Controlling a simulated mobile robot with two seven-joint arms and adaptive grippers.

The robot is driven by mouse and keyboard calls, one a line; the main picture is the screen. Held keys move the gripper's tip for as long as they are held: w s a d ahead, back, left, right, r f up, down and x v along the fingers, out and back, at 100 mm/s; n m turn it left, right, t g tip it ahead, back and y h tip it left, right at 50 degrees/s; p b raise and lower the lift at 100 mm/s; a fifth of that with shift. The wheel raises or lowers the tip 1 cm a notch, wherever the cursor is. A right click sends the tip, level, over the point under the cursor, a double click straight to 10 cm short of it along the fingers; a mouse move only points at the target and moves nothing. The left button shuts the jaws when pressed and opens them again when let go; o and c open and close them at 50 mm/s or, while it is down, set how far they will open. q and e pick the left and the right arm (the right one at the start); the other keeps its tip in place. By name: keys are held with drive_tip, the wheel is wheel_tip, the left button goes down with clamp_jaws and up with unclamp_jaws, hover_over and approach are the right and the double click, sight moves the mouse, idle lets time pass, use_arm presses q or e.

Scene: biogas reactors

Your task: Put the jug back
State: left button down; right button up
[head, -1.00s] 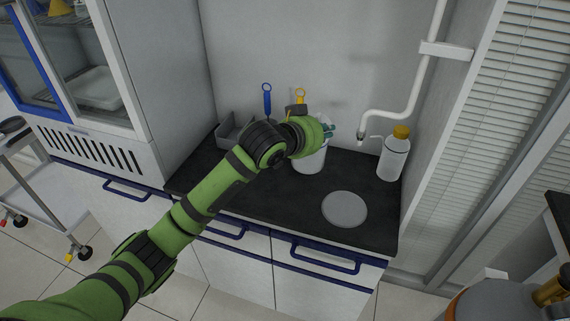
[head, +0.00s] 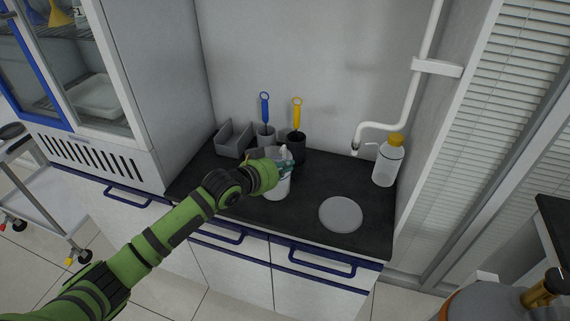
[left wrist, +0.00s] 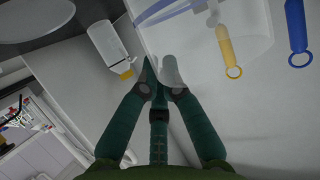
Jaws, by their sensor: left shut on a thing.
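The white jug (head: 278,187) is at the front middle of the black counter in the head view, partly hidden by my left gripper (head: 287,166). My left gripper is shut on the jug's upper part. I cannot tell whether the jug's base touches the counter. In the left wrist view, the gripper's teal fingers (left wrist: 160,75) close on the edge of the pale, see-through jug (left wrist: 190,38), which has blue lines. A flat grey round disc (head: 340,214) lies on the counter to the right of the jug. My right gripper is out of view.
A bottle with a yellow cap (head: 387,163) stands at the counter's right end, near a white wall pipe (head: 385,126). Behind the jug stand a dark cup (head: 297,150) with a yellow-handled tool, a grey cup (head: 265,136) with a blue-handled tool, and a grey tray (head: 234,139).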

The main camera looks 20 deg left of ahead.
use_arm(q)
drive_tip(key=shift+r, duration=0.2)
drive_tip(key=c, duration=1.7)
unclamp_jaws()
drive_tip(key=shift+f, duration=0.25)
drive_tip(key=shift+o, duration=1.4)
drive_tip(key=b+v, duration=0.1)
drive_tip(key=v, duration=1.1)
drive_tip(key=shift+r+b, duration=0.2)
drive_tip(key=shift+b, duration=0.2)
drive_tip(key=shift+d, duration=0.1)
